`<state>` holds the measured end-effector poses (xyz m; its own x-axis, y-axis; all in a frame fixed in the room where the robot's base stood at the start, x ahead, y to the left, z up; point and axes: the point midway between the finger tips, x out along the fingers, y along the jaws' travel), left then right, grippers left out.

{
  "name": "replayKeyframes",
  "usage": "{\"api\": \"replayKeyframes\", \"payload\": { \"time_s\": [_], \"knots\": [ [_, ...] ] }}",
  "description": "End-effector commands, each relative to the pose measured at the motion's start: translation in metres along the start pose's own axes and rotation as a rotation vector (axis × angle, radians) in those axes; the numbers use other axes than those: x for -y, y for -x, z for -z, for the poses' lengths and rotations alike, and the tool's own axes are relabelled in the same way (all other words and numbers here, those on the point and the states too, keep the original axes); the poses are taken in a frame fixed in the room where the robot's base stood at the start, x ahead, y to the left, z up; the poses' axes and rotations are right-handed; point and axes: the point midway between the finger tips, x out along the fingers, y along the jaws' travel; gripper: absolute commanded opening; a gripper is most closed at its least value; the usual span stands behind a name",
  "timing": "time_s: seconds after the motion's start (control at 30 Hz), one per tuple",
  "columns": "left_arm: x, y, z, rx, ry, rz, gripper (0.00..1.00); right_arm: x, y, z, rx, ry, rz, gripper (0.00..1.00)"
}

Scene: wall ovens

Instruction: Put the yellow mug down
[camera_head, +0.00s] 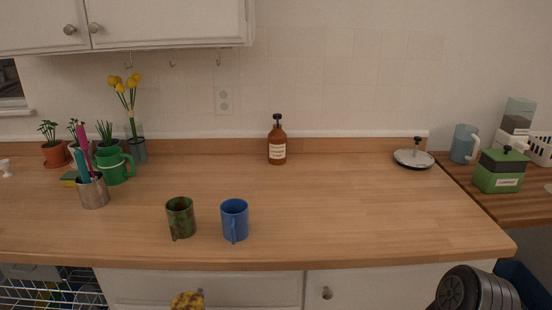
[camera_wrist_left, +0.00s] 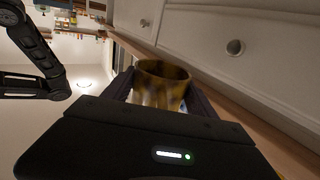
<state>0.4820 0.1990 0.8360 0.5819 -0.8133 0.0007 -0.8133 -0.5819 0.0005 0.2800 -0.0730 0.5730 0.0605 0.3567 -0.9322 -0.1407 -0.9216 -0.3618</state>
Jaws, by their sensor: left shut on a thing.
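The yellow mug (camera_wrist_left: 161,84), mottled yellow and brown, sits between the two fingers of my left gripper (camera_wrist_left: 165,88) in the left wrist view, and the gripper is shut on it. In the head view only the top of the yellow mug (camera_head: 188,301) shows at the bottom edge, below and in front of the counter's front edge. My left gripper itself is out of the head view. The wooden counter (camera_head: 330,220) is above and behind the mug. A dark arm part of mine shows at the lower right, but my right gripper is not visible.
A green mottled mug (camera_head: 180,218) and a blue mug (camera_head: 235,219) stand near the counter's front edge. A metal cup with utensils (camera_head: 93,192) and a green watering can (camera_head: 113,166) stand at the left. A brown bottle (camera_head: 277,143) is at the back. The counter's right half is mostly clear.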

Motion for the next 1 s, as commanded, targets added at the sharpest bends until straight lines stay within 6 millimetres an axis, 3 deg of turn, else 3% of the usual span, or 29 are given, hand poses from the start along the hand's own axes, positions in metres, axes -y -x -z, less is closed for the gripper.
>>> {"api": "replayKeyframes", "payload": {
  "time_s": [0.57,0.77,1.0],
  "knots": [
    [-0.004,-0.007,0.005,-0.003,-0.003,-0.037,0.12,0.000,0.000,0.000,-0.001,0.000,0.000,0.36],
    [-0.022,-0.033,0.020,-0.004,-0.006,-0.186,0.12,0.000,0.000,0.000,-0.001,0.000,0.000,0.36],
    [-0.056,-0.080,0.047,-0.003,-0.005,-0.462,0.12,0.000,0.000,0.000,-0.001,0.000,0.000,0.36]
  ]
}}
